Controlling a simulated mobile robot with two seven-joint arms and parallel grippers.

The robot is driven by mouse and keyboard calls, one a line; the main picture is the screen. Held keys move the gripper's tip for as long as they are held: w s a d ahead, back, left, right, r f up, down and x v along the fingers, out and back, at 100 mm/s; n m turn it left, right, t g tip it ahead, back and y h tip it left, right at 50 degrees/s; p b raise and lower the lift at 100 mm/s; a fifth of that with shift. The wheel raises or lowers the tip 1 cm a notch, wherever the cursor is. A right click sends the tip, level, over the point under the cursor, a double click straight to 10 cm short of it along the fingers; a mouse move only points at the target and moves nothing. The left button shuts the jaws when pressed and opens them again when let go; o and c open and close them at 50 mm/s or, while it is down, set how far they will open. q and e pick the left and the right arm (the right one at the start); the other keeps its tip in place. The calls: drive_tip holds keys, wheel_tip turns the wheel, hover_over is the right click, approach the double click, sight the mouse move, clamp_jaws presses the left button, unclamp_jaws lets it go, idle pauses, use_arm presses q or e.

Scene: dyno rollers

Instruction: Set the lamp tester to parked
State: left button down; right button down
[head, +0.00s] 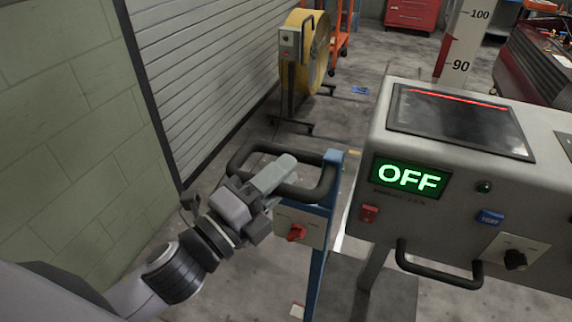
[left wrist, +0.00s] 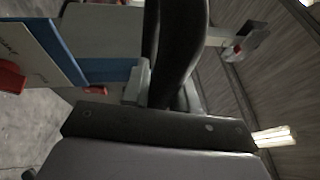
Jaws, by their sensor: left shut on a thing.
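A blue post (head: 324,215) carries a white panel with a red knob (head: 296,233) and a black loop handle (head: 238,160). I cannot tell from any label whether this is the lamp tester. My left gripper (head: 278,176) is at the handle, shut on its bar. In the left wrist view the black handle (left wrist: 178,45) runs down to my gripper's jaw (left wrist: 155,128), which hides part of it. The blue post (left wrist: 58,35) and the red knob (left wrist: 10,77) also show there, at the left. My right gripper is not in view.
A grey console (head: 385,240) stands right of the post, its green display (head: 409,177) reading OFF. It has a red button (head: 369,213), a blue button (head: 490,217), a black knob (head: 515,259) and a handle (head: 435,272). A yellow fan (head: 313,50) stands behind on open floor.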

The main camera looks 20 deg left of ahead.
use_arm(q)
drive_tip(key=shift+s, duration=0.55)
drive_tip(key=shift+f, duration=0.1)
drive_tip(key=c, duration=1)
unclamp_jaws()
drive_tip(key=shift+s, duration=0.25)
